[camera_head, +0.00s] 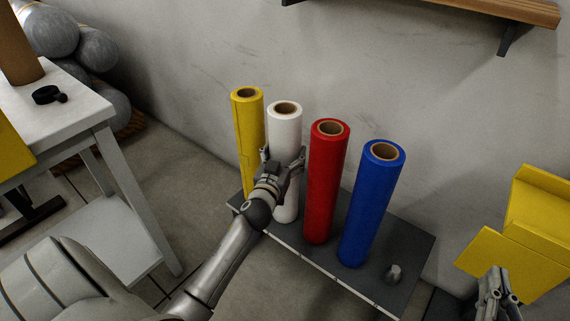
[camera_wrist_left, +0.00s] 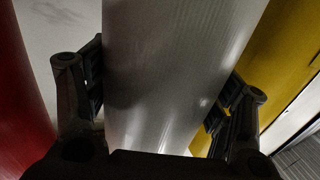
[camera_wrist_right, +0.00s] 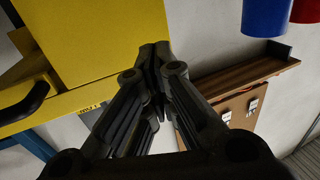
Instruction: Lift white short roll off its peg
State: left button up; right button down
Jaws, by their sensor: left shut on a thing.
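The white roll (camera_head: 285,130) stands upright on the dark base (camera_head: 408,245), between the yellow and red rolls. My left gripper (camera_head: 283,158) is shut on the white roll around its middle. In the left wrist view the white roll (camera_wrist_left: 180,70) fills the space between the two fingers (camera_wrist_left: 165,80). The white roll's lower end is partly behind my left wrist, and I cannot see its peg. My right gripper (camera_head: 497,285) is empty at the lower right; in the right wrist view its fingertips (camera_wrist_right: 155,60) meet.
A yellow roll (camera_head: 247,125) stands close on the left, a red roll (camera_head: 327,180) and a blue roll (camera_head: 371,205) on the right. A yellow panel (camera_head: 520,260) is by my right gripper; a white table (camera_head: 75,120) is left.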

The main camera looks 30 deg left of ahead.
pick_arm(q)
jog(key=shift+r, duration=0.4)
